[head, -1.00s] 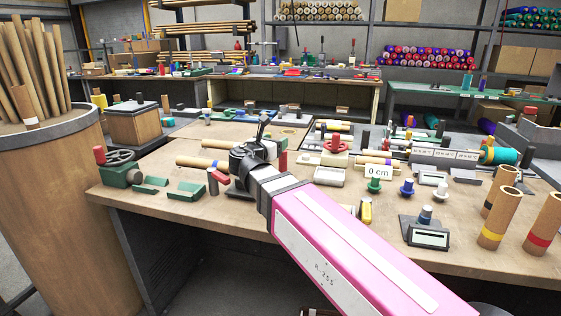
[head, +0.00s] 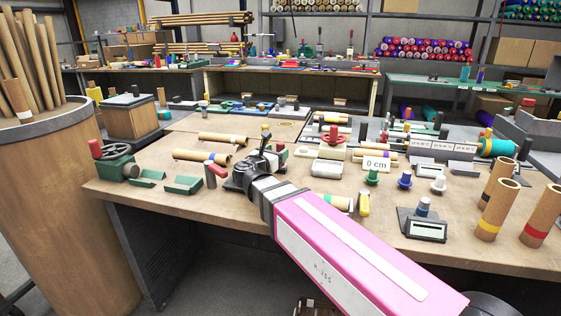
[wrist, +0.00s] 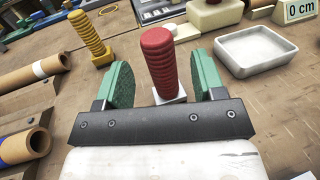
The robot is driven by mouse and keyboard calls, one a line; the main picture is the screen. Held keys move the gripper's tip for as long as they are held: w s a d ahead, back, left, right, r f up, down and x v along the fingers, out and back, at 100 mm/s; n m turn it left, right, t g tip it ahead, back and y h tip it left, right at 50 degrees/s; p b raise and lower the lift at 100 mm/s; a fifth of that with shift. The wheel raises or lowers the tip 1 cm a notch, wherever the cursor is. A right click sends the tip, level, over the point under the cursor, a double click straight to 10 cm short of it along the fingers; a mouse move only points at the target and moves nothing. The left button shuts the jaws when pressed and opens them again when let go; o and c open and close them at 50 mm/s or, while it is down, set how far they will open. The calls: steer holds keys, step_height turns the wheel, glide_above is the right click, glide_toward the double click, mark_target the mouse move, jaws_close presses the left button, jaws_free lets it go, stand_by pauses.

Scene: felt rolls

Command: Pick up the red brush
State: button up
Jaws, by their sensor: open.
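The red brush shows in the wrist view as a ribbed red handle (wrist: 160,62) standing upright on a small white base. My gripper (wrist: 161,76) is open, with one green finger pad on each side of the handle in that view. A gap shows on both sides and neither pad is seen touching it. In the head view, my gripper (head: 258,168) is low over the bench at the end of the pink arm. A red handle (head: 281,148) shows just behind it, partly hidden.
A yellow ribbed handle (wrist: 90,38) stands behind the left finger. A white tray (wrist: 258,52) lies to the right, near the "0 cm" sign (wrist: 299,10). Cardboard rolls (wrist: 35,72) lie at the left. Bare bench shows between the tray and the right edge.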

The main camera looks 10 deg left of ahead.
mark_target(283, 144)
steer(key=shift+x, duration=2.6)
steer(key=c, duration=1)
steer(key=shift+r, duration=0.15)
steer(key=shift+r, duration=0.5)
steer(key=a+r, duration=0.3)
steer(key=a, duration=0.1)
steer(key=a+r, duration=0.6)
steer(key=a, duration=0.1)
steer(key=shift+w+a+r, duration=0.3)
steer(key=shift+w+r, duration=0.05)
steer(key=shift+r, duration=0.05)
